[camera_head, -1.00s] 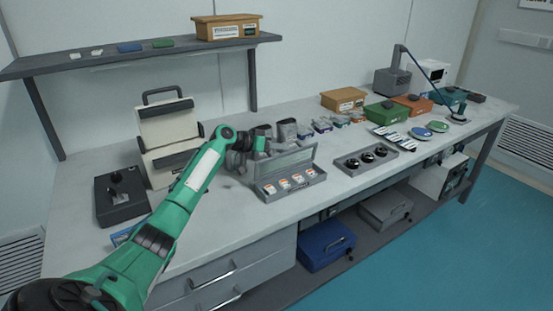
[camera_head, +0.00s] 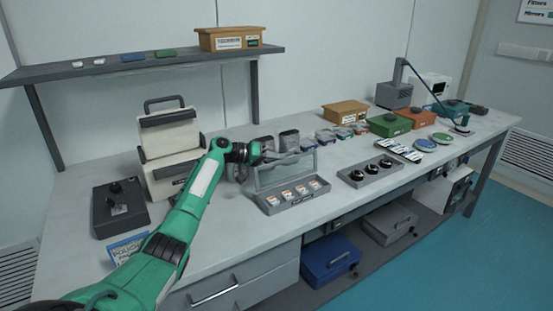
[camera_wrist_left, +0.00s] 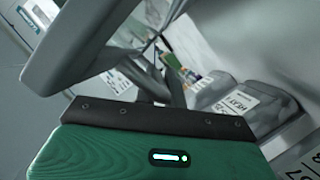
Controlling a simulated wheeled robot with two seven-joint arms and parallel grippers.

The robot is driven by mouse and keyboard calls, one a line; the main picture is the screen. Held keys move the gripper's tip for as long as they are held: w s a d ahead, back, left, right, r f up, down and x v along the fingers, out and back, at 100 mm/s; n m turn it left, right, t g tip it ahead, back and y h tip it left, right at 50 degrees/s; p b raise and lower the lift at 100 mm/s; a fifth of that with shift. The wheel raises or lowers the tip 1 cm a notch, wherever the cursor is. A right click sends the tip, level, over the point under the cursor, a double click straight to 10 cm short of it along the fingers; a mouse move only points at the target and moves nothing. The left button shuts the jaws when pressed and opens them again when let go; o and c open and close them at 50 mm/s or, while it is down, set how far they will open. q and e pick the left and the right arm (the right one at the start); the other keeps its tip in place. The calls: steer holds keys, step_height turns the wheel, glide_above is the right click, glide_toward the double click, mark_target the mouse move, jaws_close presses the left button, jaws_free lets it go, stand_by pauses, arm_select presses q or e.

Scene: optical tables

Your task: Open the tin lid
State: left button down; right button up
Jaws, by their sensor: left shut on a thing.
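The grey tin (camera_head: 293,197) stands on the table with several small orange-and-white items in it. Its lid (camera_head: 284,173), a grey frame with a pale panel, stands raised at the back edge. My left gripper (camera_head: 286,158) reaches in from the left, shut at the lid's top edge. In the left wrist view my gripper (camera_wrist_left: 165,75) shows large grey fingers close up, and the grip itself is hard to make out. My right gripper is not in view.
Dark grey containers (camera_head: 289,141) stand just behind the lid. A tray with black round parts (camera_head: 370,173) is to the right. A cream case (camera_head: 172,143) and a black box (camera_head: 119,207) are on the left. A shelf (camera_head: 150,66) hangs above.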

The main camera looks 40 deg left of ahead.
arm_select(q)
steer(key=shift+f, duration=0.15)
steer(key=c, duration=1.5)
jaws_free()
